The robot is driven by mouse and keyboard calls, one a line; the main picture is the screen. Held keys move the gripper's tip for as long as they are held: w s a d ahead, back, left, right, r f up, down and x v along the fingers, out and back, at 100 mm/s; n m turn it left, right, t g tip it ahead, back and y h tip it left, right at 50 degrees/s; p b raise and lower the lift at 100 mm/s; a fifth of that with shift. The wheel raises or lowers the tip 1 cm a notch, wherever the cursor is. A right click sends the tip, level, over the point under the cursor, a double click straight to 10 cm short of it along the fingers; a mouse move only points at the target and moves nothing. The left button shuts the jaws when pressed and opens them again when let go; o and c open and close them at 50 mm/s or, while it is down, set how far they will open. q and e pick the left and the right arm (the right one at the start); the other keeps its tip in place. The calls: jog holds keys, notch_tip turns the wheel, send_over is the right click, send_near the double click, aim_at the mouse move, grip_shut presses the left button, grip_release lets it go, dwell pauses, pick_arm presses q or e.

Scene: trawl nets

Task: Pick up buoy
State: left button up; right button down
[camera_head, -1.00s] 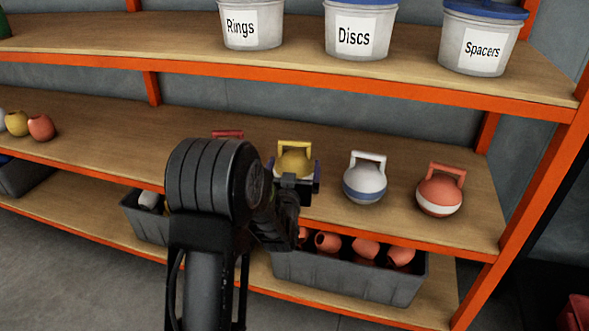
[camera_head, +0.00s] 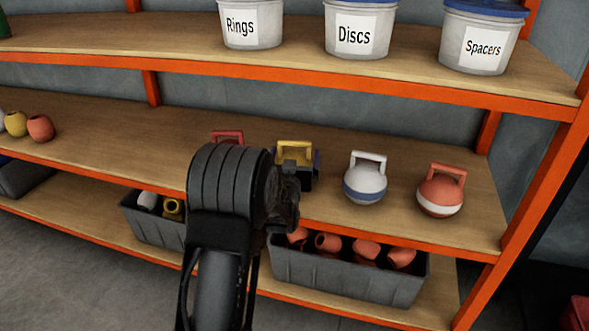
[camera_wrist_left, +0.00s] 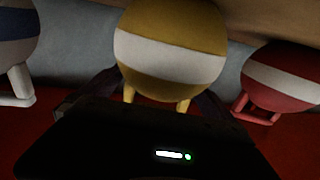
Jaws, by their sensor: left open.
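The yellow buoy (camera_head: 295,147) with its loop handle stands on the middle shelf. My left gripper (camera_head: 298,165) is at it and hides most of its body in the head view. In the left wrist view, which looks upside down, the yellow buoy (camera_wrist_left: 170,55) with its white band fills the top middle, handle towards the bottom. My open dark fingers (camera_wrist_left: 155,95) show on either side of it. I cannot tell whether they touch it. My right gripper is not in view.
A white-blue buoy (camera_head: 365,182) and an orange buoy (camera_head: 440,193) stand to the right. A red buoy (camera_head: 227,136) is partly hidden by my arm on the left. A grey crate (camera_head: 350,275) of orange pots sits below. The upper shelf (camera_head: 290,67) runs overhead.

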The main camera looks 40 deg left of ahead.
pick_arm(q)
jog(key=shift+c, duration=0.2)
jog(key=c, duration=1.6)
jog(key=shift+o, duration=0.2)
notch_tip(320, 180, up, 10)
jog(key=p, duration=0.2)
jog(key=shift+r+p, duration=0.1)
jog(key=shift+p, duration=0.25)
